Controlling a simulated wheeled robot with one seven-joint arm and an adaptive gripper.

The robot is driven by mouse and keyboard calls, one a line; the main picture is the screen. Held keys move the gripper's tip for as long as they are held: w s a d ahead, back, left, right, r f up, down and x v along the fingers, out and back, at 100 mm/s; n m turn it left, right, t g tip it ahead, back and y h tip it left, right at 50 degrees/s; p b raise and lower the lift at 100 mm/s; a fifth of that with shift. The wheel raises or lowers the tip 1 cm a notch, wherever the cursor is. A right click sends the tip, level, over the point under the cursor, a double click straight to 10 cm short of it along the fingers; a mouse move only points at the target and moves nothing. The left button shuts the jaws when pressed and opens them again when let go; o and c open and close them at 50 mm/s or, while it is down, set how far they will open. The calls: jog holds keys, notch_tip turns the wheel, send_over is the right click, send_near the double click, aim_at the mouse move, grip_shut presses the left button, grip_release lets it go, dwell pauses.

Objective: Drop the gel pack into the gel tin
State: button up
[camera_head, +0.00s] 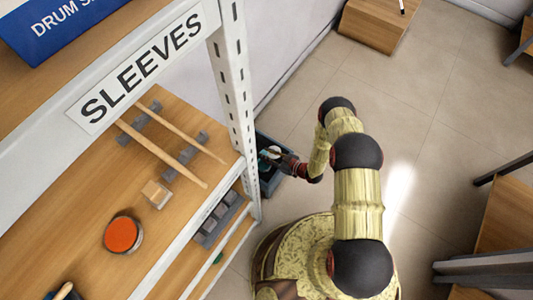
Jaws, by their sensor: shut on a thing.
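My gripper (277,158) is low beside the shelf post, over a dark grey bin (267,184). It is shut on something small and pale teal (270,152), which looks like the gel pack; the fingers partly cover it. I cannot tell whether it touches the bin's inside. A round tin (108,244) with an orange-red top or filling stands on the wooden shelf to the left, apart from my gripper. No label shows which container is the gel tin.
The wooden shelf (180,118) holds two sticks on grey rests and a small clear-looking block (156,194). A white post (236,85) stands between shelf and arm. A grey compartment tray (217,218) sits lower. Floor (430,110) at right is open.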

jog(key=shift+f, duration=0.5)
jog(key=o, duration=1)
jog(key=shift+o, duration=0.6)
jog(key=shift+d+r, duration=0.1)
jog(key=v, duration=1.2)
